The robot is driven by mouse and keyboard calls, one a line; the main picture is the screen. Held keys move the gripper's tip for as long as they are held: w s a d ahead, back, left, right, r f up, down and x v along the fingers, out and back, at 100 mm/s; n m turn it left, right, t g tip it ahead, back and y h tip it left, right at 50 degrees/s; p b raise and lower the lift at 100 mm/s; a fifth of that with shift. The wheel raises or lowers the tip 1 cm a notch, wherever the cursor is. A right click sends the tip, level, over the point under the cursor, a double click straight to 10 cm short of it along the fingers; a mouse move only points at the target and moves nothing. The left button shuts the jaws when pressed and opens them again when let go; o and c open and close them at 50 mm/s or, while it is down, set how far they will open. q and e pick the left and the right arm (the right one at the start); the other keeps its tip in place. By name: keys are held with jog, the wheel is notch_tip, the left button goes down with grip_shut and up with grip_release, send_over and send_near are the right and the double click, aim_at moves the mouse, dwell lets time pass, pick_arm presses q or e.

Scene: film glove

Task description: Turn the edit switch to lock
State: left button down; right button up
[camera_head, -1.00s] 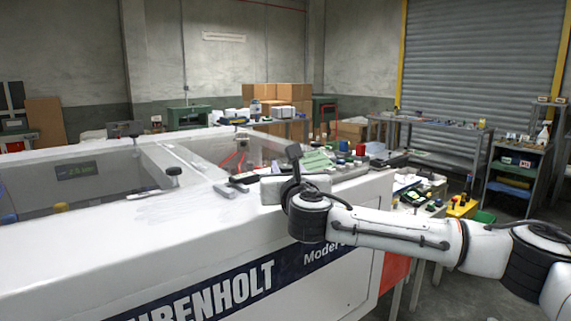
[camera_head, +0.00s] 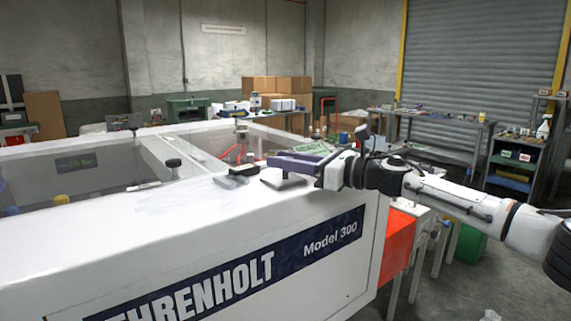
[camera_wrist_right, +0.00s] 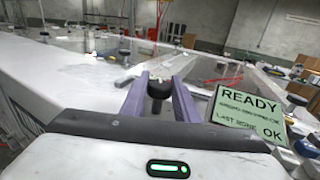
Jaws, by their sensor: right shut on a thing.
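My right gripper (camera_head: 275,159) reaches in from the right over the machine's white top, its purple fingers pointing left. In the right wrist view the gripper (camera_wrist_right: 159,80) has its fingers on either side of a black knob (camera_wrist_right: 158,90), shut on it. The knob seems to be the edit switch, but no label on it is readable. A grey plate (camera_head: 283,181) lies below the fingers in the head view; the fingers hide what stands on it. My left gripper is in neither view.
A green screen (camera_wrist_right: 250,113) reading "READY" and "OK" stands right of the fingers. A grey block (camera_head: 241,170) and a black-topped post (camera_head: 173,166) stand on the white machine (camera_head: 110,235) to the left. Shelves and benches are behind.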

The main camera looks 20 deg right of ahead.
jog(key=shift+w+n+g+y+b, duration=0.1)
jog(key=shift+n+g+y+b, duration=0.6)
jog(key=shift+n+g+y, duration=0.5)
jog(key=shift+g, duration=0.5)
jog(key=o, duration=1.1)
jog(key=shift+c, duration=0.2)
jog(key=b+v, duration=0.3)
jog(key=v, duration=0.7)
jog(key=shift+d+f, duration=0.1)
jog(key=shift+d, duration=0.05)
